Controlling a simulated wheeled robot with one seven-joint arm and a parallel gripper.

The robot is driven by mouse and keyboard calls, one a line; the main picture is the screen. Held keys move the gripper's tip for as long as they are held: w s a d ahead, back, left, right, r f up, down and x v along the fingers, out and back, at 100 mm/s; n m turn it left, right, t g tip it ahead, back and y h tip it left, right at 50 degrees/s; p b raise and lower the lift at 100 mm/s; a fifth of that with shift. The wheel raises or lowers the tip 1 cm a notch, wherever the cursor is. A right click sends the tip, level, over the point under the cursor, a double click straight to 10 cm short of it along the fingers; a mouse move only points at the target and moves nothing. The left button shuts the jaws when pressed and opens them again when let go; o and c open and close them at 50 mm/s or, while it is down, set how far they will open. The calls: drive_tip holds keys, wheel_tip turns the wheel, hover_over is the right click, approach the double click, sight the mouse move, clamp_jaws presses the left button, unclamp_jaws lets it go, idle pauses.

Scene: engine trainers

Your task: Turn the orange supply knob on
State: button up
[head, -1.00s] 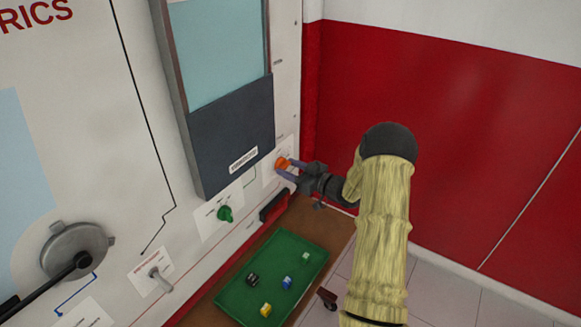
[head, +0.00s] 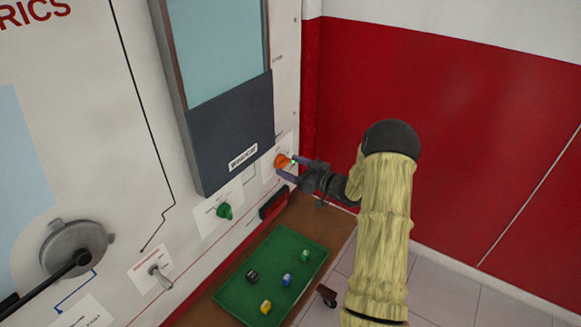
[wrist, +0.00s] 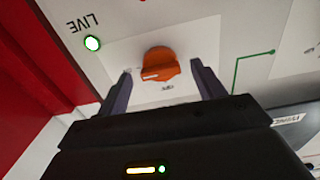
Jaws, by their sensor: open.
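The orange supply knob (head: 281,160) is on the lower right of the white panel; it also shows in the wrist view (wrist: 160,62). Its white mark points left in the wrist view, toward a small label partly behind a finger, and away from the upside-down OFF label (wrist: 167,87). A lamp marked LIVE (wrist: 92,43) glows green beside it. My gripper (head: 288,166) is open at the knob, and in the wrist view its fingers (wrist: 161,70) stand on either side with visible gaps. I see no finger touching the knob.
A green knob (head: 224,211) and a toggle switch (head: 159,276) are on the panel to the left. Below is a green tray (head: 236,299) with several small blocks on a brown bench (head: 333,236). A red wall (head: 440,130) stands to the right.

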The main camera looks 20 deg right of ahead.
drive_tip(key=b+v, duration=0.2)
drive_tip(key=v, duration=1.4)
drive_tip(key=shift+s, duration=0.3)
drive_tip(key=shift+d, duration=0.1)
drive_tip(key=w+a+r+m+g+h+p, duration=0.35)
drive_tip(key=w+a+r+h, duration=0.25)
drive_tip(key=a+h, duration=0.25)
drive_tip(key=s+a+r+m+g+p, duration=0.1)
drive_tip(key=s+a+g+p, duration=0.1)
drive_tip(key=s+a+g, duration=0.2)
drive_tip(key=s+a+r+m+g+h+p, duration=0.1)
drive_tip(key=s+a+g, duration=0.4)
drive_tip(key=s+a, duration=0.6)
drive_tip(key=s+m+p, duration=0.1)
drive_tip(key=s, duration=0.6)
drive_tip(key=shift+s, duration=0.35)
drive_tip(key=shift+h, duration=0.25)
drive_tip(key=shift+c, duration=0.2)
